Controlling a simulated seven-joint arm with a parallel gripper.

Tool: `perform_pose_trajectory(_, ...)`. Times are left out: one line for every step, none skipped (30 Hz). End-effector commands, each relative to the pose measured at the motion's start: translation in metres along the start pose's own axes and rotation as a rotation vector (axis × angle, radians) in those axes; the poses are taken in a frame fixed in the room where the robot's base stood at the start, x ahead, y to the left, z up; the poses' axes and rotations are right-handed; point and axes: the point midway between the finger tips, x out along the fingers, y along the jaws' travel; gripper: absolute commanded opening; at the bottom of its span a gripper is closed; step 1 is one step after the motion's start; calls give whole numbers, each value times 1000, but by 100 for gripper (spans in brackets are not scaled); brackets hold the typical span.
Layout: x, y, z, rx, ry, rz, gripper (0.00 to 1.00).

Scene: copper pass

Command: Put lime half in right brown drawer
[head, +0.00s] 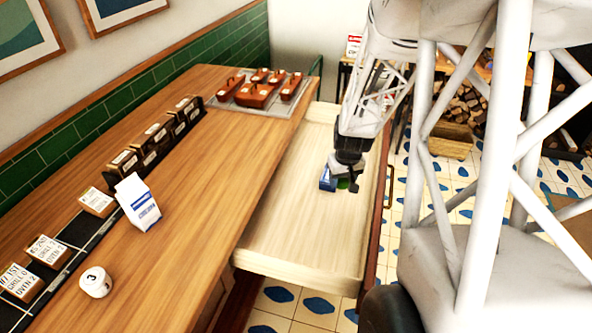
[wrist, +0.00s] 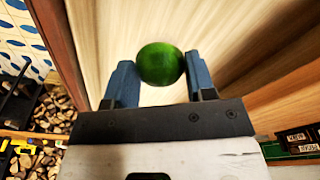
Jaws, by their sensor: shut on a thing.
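The lime half (wrist: 160,64) shows its round green skin between the two blue fingers of my gripper (wrist: 160,78) in the wrist view. My gripper is shut on it. In the head view my gripper (head: 342,183) points down over the open drawer (head: 285,225), and a small bit of green lime shows beside a blue finger. The drawer is pulled out from under the wooden counter, with a pale, empty-looking inside and a brown front. The lime's height above the drawer floor is hard to tell. My arm covers part of the drawer's far right side.
The wooden counter (head: 190,190) lies left of the drawer. Tiled floor (head: 300,303) shows in front of the drawer.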

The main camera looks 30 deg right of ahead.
Motion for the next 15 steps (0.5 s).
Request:
perform_pose_trajectory(14, 0, 2, 0, -4, -1, 42)
perform_pose_trajectory(21, 0, 3, 0, -3, -1, 42)
perform_pose_trajectory(29, 0, 4, 0, -3, -1, 42)
perform_pose_trajectory(35, 0, 4, 0, -2, -1, 42)
perform_pose_trajectory(41, 0, 5, 0, -3, -1, 42)
perform_pose_trajectory(47, 0, 6, -1, -2, -1, 42)
perform_pose_trajectory(51, 0, 6, -1, 0, 0, 42)
perform_pose_trajectory(54, 0, 6, -1, 0, 0, 42)
perform_pose_trajectory(58, 0, 7, -1, -1, 0, 42)
perform_pose_trajectory(61, 0, 7, -1, -1, 0, 42)
perform_pose_trajectory(64, 0, 8, -1, -1, 0, 42)
perform_pose_trajectory(66, 0, 8, -1, 0, 0, 42)
perform_pose_trajectory(67, 0, 8, 0, 0, 0, 42)
perform_pose_trajectory(68, 0, 8, -1, 1, 0, 42)
perform_pose_trajectory(69, 0, 8, -1, 1, 0, 42)
